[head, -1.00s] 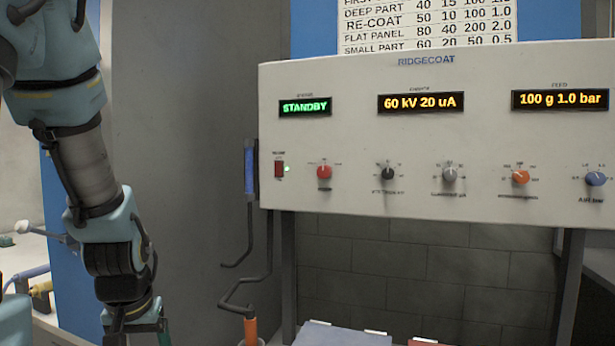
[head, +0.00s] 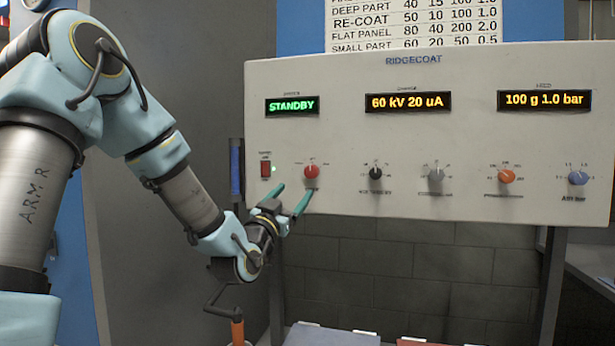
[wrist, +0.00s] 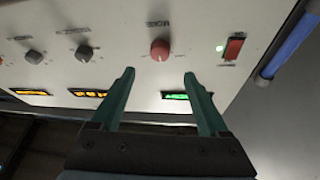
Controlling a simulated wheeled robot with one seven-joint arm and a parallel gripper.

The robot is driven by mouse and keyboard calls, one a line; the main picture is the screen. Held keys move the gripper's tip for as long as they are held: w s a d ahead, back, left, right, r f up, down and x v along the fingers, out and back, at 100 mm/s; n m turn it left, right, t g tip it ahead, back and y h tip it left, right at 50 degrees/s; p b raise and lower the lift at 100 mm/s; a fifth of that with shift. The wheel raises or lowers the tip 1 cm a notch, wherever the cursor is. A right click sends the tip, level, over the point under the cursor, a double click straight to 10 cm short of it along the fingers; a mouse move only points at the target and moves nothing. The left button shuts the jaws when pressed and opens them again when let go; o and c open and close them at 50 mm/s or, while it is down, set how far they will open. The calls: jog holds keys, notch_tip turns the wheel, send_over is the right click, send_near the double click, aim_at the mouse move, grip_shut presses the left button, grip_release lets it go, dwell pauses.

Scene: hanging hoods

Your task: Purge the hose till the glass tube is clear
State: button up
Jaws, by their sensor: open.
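The white RIDGECOAT panel (head: 420,130) shows STANDBY in green, 60 kV 20 uA and 100 g 1.0 bar. A blue-filled tube (head: 236,170) stands at its left edge; it also shows in the wrist view (wrist: 287,50). A dark bent hose (head: 213,300) lies below it, partly hidden by my arm. The red mode knob (head: 311,172) is at the panel's left. My gripper (head: 295,190) is open and empty just below and in front of this knob. In the wrist view the knob (wrist: 160,49) appears between and beyond the fingertips, apart from them.
A red rocker switch (head: 266,169) with a lit green lamp sits left of the mode knob. Black (head: 375,173), grey (head: 436,175), orange (head: 507,176) and blue (head: 577,178) knobs line up to the right. An orange-handled item (head: 237,331) stands below my arm.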

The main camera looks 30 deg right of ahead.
aim_at(310, 173)
jog(key=p+x, duration=0.3)
jog(key=x, duration=0.5)
jog(key=shift+w+d+r, duration=0.15)
jog(key=shift+d+r, duration=0.05)
jog(key=shift+r, duration=0.05)
jog(key=shift+w+d+r+p, duration=0.1)
jog(key=shift+w+d+p, duration=0.3)
jog(key=shift+d, duration=0.1)
jog(key=shift+c, duration=0.2)
grip_shut()
